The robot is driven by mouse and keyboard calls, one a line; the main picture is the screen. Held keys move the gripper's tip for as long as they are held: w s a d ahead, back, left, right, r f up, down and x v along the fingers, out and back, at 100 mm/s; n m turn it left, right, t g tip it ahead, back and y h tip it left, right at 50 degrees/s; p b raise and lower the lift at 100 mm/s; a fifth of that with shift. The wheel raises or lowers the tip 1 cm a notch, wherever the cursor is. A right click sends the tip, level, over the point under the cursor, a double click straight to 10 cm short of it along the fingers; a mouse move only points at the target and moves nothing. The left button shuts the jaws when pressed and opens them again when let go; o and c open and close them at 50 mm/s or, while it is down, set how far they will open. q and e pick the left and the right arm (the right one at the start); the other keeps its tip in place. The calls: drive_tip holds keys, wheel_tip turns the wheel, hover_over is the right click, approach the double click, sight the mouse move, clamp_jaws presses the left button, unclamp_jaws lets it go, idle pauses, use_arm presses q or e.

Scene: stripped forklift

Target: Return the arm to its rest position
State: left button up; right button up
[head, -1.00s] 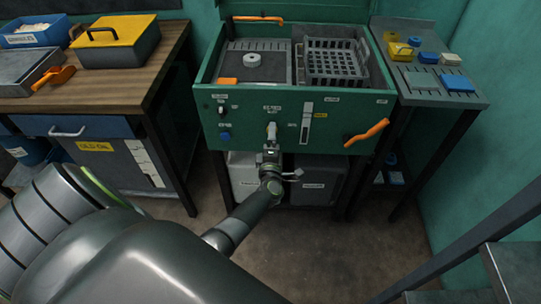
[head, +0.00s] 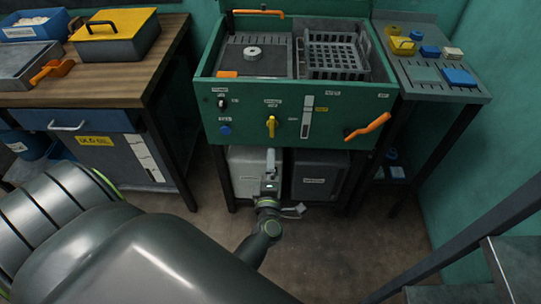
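My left arm comes in from the lower left, and its gripper (head: 270,162) is in front of the grey bins under the green machine (head: 350,99). The gripper points at the machine's front, below a yellow knob (head: 271,126), and is apart from the knob. Its fingers show as one narrow pale strip, so I cannot tell whether they are open or shut. Nothing is seen held in it. The yellow knob stands upright on the panel. My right gripper is not in view.
A wooden workbench (head: 130,72) with a yellow-lidded box (head: 118,30) stands at the left. An orange handle (head: 368,127) juts from the panel's right side. A side table (head: 425,74) with small blocks and a dark railing (head: 450,247) are at the right. Bare floor (head: 335,235) lies between.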

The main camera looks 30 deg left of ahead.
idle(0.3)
use_arm(q)
drive_tip(key=s+d+f+m+g+h, duration=0.1)
drive_tip(key=s+f+m+g+h, duration=0.15)
drive_tip(key=s+f+m, duration=0.4)
drive_tip(key=s+d+f+m+g+h, duration=0.1)
drive_tip(key=s+f+m+h, duration=0.2)
drive_tip(key=f, duration=0.7)
drive_tip(key=s+d+f+m+g+h, duration=0.1)
drive_tip(key=s+f+m+g+h, duration=0.15)
drive_tip(key=f+m, duration=0.5)
drive_tip(key=s+a+f+m+g, duration=0.2)
drive_tip(key=s+f, duration=0.5)
drive_tip(key=s, duration=0.7)
drive_tip(key=s+a+f+m+g, duration=0.2)
drive_tip(key=s+f+m+g, duration=0.2)
drive_tip(key=s, duration=1)
wheel_tip(320, 180, down, 3)
drive_tip(key=shift+r+m+g, duration=0.1)
drive_tip(key=shift+m+g, duration=0.2)
drive_tip(key=shift+g, duration=0.8)
drive_tip(key=shift+w+a, duration=0.1)
drive_tip(key=shift+c, duration=0.4)
